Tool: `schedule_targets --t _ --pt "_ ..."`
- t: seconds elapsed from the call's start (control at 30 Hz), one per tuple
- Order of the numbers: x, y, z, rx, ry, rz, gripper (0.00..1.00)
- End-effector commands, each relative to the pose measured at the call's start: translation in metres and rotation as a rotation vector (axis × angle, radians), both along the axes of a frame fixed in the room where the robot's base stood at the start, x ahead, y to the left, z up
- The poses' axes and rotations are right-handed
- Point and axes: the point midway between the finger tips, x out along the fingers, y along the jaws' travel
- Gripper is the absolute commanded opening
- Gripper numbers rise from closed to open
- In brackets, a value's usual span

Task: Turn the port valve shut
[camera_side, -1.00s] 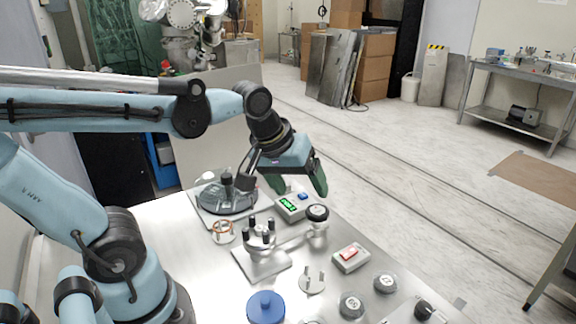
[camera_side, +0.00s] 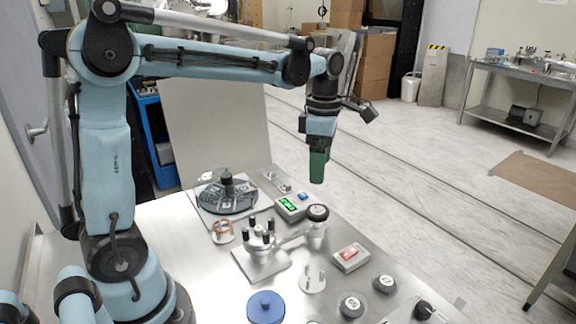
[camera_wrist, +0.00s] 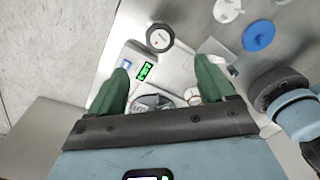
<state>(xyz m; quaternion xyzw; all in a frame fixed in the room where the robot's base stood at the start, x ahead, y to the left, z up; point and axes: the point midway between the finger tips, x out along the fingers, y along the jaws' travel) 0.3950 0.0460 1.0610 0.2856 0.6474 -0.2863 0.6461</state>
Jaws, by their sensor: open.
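A black round knob (camera_side: 317,212) sits on a short metal valve body at the end of a pipe from the small metal chamber (camera_side: 262,250). I take it to be the port valve. In the wrist view the knob (camera_wrist: 160,38) has a pale face with a small red mark, beyond the fingertips. My gripper (camera_side: 317,182) points down with green fingers, apart from the knob and above it in the side view. In the wrist view my gripper (camera_wrist: 163,68) has its fingers spread wide with nothing between them. The side view shows the fingers overlapping.
A box with a green display (camera_side: 291,207) stands close left of the knob. A dark round glassy unit (camera_side: 228,196) is behind it. A red-switch box (camera_side: 351,257), round gauges (camera_side: 384,283) and a blue disc (camera_side: 266,307) lie nearer. Open floor is beyond the plate's right edge.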

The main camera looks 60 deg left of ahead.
Motion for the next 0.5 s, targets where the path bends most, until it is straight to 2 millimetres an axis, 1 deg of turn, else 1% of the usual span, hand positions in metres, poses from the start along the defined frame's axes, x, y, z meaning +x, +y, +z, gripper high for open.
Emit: schedule_targets --t 0.17,0.5 --pt "0.0 0.0 -0.022 0.0 -0.001 -0.002 0.82" --pt "0.0 0.0 -0.076 0.001 -0.002 -0.003 0.82"
